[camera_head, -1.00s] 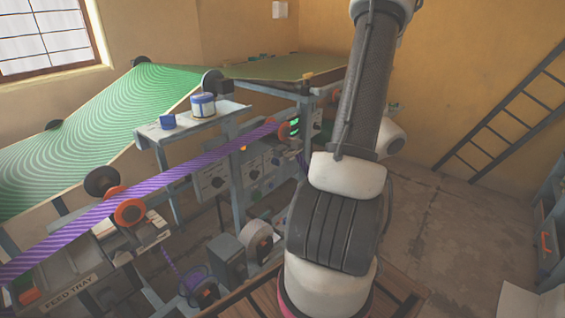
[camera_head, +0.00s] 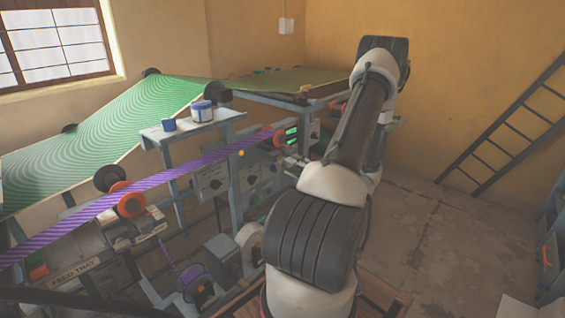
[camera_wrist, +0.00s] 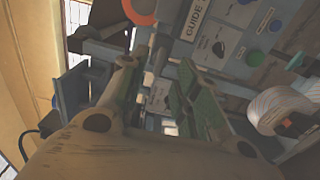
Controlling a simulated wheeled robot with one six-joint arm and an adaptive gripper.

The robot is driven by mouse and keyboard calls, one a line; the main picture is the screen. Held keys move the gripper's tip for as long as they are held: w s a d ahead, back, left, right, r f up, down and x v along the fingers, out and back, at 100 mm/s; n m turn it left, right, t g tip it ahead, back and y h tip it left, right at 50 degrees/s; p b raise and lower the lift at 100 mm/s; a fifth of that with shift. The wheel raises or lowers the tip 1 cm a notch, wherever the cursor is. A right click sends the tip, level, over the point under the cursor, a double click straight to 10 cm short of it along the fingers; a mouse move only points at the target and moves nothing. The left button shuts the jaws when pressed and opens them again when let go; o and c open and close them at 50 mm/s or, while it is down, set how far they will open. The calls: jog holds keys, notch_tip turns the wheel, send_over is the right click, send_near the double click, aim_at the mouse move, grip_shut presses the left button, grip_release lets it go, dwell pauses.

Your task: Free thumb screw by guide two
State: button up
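My gripper (camera_wrist: 160,68) is open in the wrist view, with its two greenish fingers apart and nothing seen between them. Beyond the fingers is a grey machine panel with a partly cut-off "GUIDE" label (camera_wrist: 193,20); its number is not readable. A dark knob (camera_wrist: 219,47) sits on a white plate below the label. I cannot make out the thumb screw for certain. In the head view my arm hides the gripper and part of the press. Purple striped web (camera_head: 190,167) runs up to an orange-rimmed roller (camera_head: 279,137) beside the arm.
A blue-lidded jar (camera_head: 202,111) stands on a shelf (camera_head: 180,131) over the press. A feed tray (camera_head: 75,270) is at lower left. A ladder (camera_head: 500,130) leans on the right wall. Open floor (camera_head: 440,235) lies right of my arm.

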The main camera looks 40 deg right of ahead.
aim_at(283, 159)
jog(key=w, duration=0.5)
jog(key=shift+w+a, duration=0.2)
jog(key=shift+w, duration=0.1)
grip_shut()
